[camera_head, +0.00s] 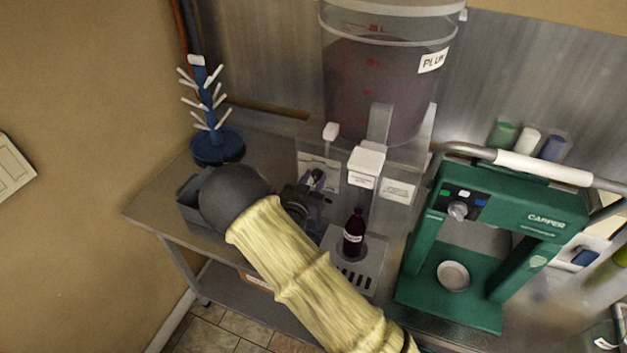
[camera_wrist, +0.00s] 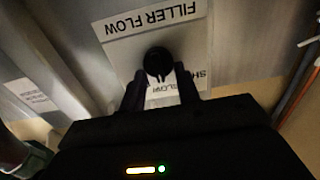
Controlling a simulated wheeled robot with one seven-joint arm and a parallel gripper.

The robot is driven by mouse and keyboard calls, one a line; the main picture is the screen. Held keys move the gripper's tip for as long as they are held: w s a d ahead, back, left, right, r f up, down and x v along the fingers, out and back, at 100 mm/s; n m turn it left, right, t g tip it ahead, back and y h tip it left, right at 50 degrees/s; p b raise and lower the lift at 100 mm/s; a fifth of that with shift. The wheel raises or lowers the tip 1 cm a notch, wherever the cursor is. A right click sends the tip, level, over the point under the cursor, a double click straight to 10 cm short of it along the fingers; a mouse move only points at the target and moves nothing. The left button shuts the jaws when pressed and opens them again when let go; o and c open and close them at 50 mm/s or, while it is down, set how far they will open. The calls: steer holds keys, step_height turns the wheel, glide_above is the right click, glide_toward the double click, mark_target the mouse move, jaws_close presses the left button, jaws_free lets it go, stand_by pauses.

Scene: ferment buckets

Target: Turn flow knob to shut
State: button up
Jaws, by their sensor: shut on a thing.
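The flow knob (camera_wrist: 158,63) is small, round and dark, and sits on a white plate labelled "FILLER FLOW" (camera_wrist: 150,24) in the wrist view. My gripper (camera_wrist: 160,85) has its two dark fingers on either side of the knob, shut on it. Lower lettering on the plate is partly hidden by the fingers. In the head view my gripper (camera_head: 314,183) reaches the plate (camera_head: 318,168) on the filler's front, below a white lever. The knob's setting cannot be read clearly.
A dark bottle (camera_head: 354,232) stands on the drip tray (camera_head: 366,284). A plum bucket (camera_head: 380,90) is above. A green capper (camera_head: 480,235) stands right, a blue bottle tree (camera_head: 215,147) back left. My arm crosses the bench's front.

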steer(key=shift+n, duration=0.4)
steer(key=n+b, duration=0.1)
steer(key=n, duration=0.2)
steer(key=shift+a, duration=0.15)
steer(key=n, duration=0.5)
steer(key=shift+w+a+f, duration=0.1)
steer(key=shift+a+f, duration=0.05)
steer(key=shift+a, duration=0.05)
steer(key=o, duration=1)
steer(key=shift+c, duration=0.2)
steer(key=b+v, duration=0.5)
steer(key=v, duration=1.2)
steer(key=shift+s, duration=0.2)
